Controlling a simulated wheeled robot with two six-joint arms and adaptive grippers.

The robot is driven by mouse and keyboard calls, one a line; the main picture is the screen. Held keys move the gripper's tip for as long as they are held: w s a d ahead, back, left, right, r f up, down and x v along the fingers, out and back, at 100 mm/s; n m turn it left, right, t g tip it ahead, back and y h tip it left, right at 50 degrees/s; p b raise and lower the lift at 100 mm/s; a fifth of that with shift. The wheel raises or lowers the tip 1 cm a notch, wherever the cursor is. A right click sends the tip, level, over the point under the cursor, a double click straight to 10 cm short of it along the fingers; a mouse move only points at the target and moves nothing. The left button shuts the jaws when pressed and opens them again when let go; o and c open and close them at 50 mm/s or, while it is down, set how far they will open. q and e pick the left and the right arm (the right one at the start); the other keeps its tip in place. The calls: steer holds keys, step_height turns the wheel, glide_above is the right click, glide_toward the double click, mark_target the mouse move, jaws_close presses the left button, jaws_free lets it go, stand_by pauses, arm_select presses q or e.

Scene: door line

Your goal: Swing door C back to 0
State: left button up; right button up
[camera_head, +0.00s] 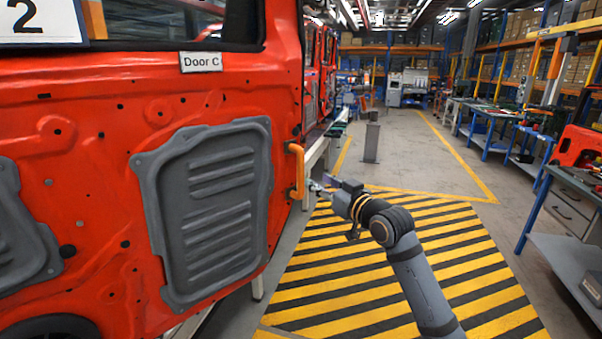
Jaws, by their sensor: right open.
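Door C (110,110) is a large red door panel filling the left of the head view, with a small "Door C" label (201,62) near its upper edge. A grey ribbed panel (215,200) is set in it. An orange handle (296,171) stands upright at the door's right edge. My right gripper (318,187) is open, just right of the handle's lower part, at the end of my grey arm reaching up from the lower right. I cannot tell whether the fingers touch the handle. My left gripper is not in view.
Yellow and black striped floor (400,270) lies open below and right of my right arm. A workbench (565,195) with a red case (577,147) stands at the right edge. A grey post (372,140) stands farther back in the aisle. More red bodywork lines the left behind the door.

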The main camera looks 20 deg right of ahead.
mark_target(303, 170)
steer(key=p+x, duration=0.3)
steer(key=x, duration=0.6)
steer(key=shift+w, duration=0.25)
steer(key=shift+w+a+f, duration=0.1)
steer(key=shift+w, duration=0.35)
steer(key=shift+c, duration=0.3)
jaws_close()
